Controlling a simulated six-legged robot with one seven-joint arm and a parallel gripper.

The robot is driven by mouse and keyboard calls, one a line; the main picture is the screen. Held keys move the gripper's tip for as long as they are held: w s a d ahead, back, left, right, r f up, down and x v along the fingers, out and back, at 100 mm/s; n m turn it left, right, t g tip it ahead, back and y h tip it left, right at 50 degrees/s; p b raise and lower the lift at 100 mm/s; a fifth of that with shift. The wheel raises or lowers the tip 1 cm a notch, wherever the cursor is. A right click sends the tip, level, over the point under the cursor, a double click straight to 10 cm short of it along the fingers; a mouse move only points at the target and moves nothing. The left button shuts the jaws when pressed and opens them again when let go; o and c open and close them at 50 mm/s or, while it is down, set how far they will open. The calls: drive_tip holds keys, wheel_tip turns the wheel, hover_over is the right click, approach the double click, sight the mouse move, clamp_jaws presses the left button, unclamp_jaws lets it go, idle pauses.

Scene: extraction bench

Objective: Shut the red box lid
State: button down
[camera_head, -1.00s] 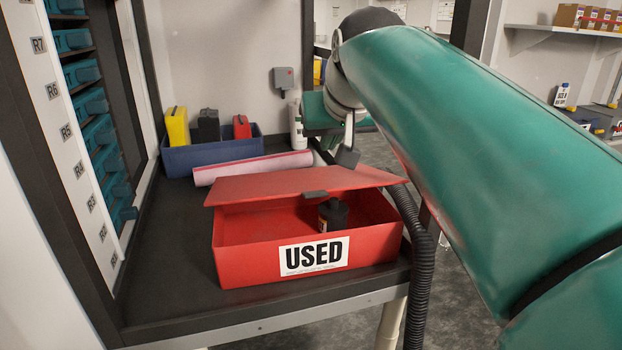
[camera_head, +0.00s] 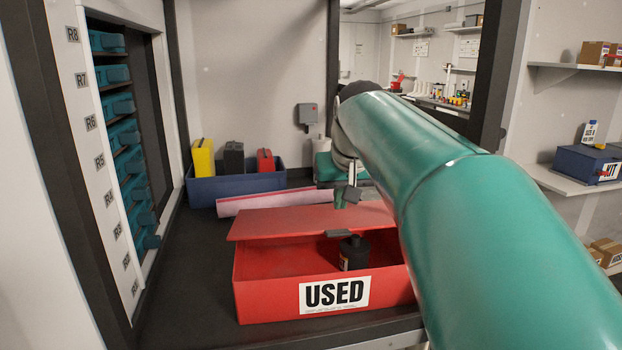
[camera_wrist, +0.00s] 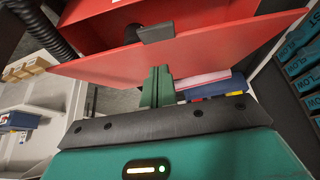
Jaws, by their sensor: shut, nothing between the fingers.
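The red box (camera_head: 262,298), labelled USED, stands on the dark bench. Its red lid (camera_head: 290,222) is partly open and slopes over the box, its front edge raised above the front wall and a dark tab (camera_head: 339,233) on that edge. A dark bottle (camera_head: 355,254) shows inside through the gap. My gripper (camera_head: 346,196) is by the lid's far right part; the arm hides the box's right end. In the wrist view, my shut, empty green fingers (camera_wrist: 158,72) point at the lid (camera_wrist: 215,43); whether they touch it is unclear.
A blue bin (camera_head: 230,186) with yellow, black and red cases stands behind the box. A pink-white roll (camera_head: 262,198) lies between them. A rack of teal drawers (camera_head: 122,104) lines the left side. The bench left of the box is clear.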

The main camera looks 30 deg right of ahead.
drive_tip(key=shift+s+a+f, duration=0.1)
drive_tip(key=shift+s+f, duration=0.2)
drive_tip(key=shift+f, duration=0.3)
drive_tip(key=shift+s+a+f, duration=0.1)
drive_tip(key=shift+s+f, duration=0.2)
drive_tip(key=shift+f, duration=0.85)
drive_tip(key=shift+s, duration=0.1)
